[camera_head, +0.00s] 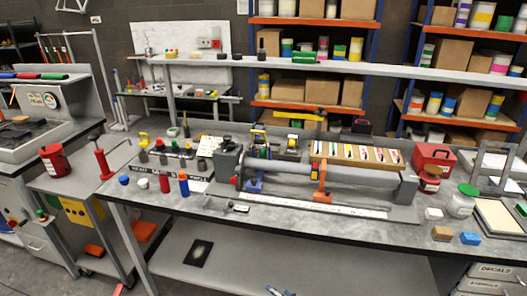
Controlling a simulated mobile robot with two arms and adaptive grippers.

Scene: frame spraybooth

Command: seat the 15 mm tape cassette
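I cannot pick out a 15 mm tape cassette for sure; no size marking is readable at this distance. A grey bench fixture with a long horizontal tube (345,178) stands on the workbench, with a blue clamp (253,179) and an orange clamp (322,186) along it. Behind its left end are small units with yellow and dark parts (258,138), partly hidden by the fixture. A long white ruler strip (310,205) lies in front of the tube. Neither of my grippers can be made out.
Red and blue bottles (183,185) stand at the bench's left. A wooden tray of coloured strips (357,153) lies behind the tube. A red box (434,158), a green-lidded jar (462,202) and small blocks (441,233) are at the right. The bench's front strip (330,232) is mostly clear.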

